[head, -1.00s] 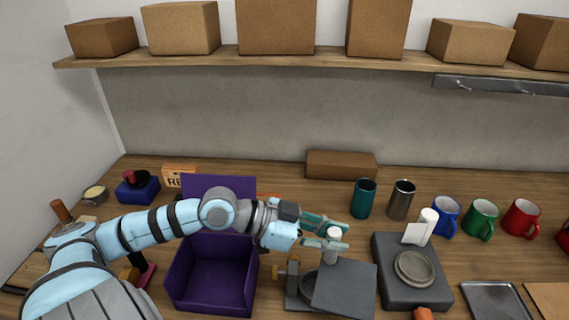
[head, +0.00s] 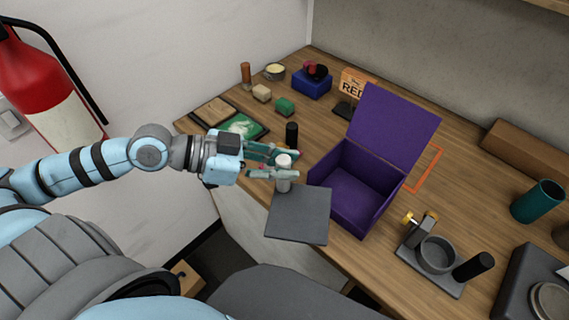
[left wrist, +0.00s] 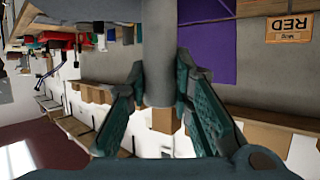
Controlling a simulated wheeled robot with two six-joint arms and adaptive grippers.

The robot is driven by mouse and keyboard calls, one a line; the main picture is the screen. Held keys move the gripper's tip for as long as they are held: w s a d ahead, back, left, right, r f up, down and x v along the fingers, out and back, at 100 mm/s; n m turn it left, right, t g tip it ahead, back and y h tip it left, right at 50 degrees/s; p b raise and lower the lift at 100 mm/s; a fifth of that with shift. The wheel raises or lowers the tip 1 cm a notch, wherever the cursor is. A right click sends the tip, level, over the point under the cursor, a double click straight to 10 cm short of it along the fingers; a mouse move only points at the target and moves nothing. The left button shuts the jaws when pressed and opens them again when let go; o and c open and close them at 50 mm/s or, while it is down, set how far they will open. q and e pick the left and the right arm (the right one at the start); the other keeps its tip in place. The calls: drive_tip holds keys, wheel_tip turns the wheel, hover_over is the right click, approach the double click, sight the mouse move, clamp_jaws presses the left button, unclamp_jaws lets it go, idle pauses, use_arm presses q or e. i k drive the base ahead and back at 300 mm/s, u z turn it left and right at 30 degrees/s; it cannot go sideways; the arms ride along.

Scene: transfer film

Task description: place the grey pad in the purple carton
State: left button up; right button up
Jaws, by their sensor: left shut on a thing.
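The grey pad (head: 298,214) is a flat dark square with an upright pale handle (head: 284,180). My left gripper (head: 272,165) is shut on this handle and holds the pad in the air, left of the purple carton and over the table's front edge. In the left wrist view the grey handle (left wrist: 157,60) stands between the two fingers (left wrist: 155,95). The purple carton (head: 337,205) stands on the table with its lid (head: 395,125) raised at the back. Its visible inside looks empty. It also shows as a purple patch in the left wrist view (left wrist: 207,45). My right gripper is out of view.
A grey fixture with a ring (head: 436,253) stands right of the carton. An orange outline (head: 428,170) lies beside the lid.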

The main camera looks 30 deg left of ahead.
sight(349, 199)
drive_tip(key=u, duration=0.5)
drive_tip(key=k, duration=0.85)
drive_tip(key=z, duration=1.05)
drive_tip(key=i, duration=0.45)
